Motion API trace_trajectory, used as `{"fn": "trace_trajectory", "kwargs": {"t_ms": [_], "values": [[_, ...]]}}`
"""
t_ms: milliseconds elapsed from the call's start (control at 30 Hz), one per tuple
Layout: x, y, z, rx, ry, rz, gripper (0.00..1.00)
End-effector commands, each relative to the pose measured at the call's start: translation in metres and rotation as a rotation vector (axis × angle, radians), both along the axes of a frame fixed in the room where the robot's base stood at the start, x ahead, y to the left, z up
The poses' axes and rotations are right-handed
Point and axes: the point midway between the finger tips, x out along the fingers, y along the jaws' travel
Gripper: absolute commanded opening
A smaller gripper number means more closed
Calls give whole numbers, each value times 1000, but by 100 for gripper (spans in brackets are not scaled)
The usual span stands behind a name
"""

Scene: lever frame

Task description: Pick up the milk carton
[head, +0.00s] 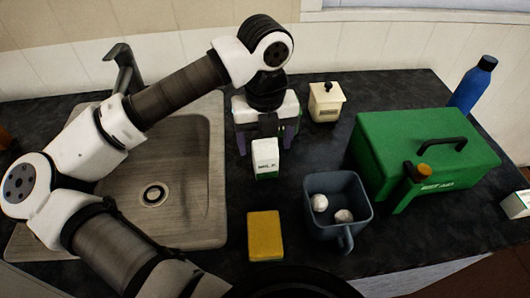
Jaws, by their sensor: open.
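A small white milk carton (265,158) with dark lettering and a green lower edge stands upright on the dark counter, right of the sink. My gripper (264,139) is open and points down, just behind and above the carton in the picture. One purple-sided finger shows on each side of the carton's top. Whether the fingers are level with the carton or still behind it, I cannot tell. No contact is visible.
A yellow block (265,236) lies in front. A grey container (338,215) holds two white balls. The sink (193,190) is left.

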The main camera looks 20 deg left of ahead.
Motion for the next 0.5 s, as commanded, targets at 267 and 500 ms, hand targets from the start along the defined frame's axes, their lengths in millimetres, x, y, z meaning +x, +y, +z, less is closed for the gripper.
{"fn": "trace_trajectory", "kwargs": {"t_ms": [267,500], "values": [[0,0,-9,1,0,0,73],[0,0,-9,0,-1,0,49]]}}
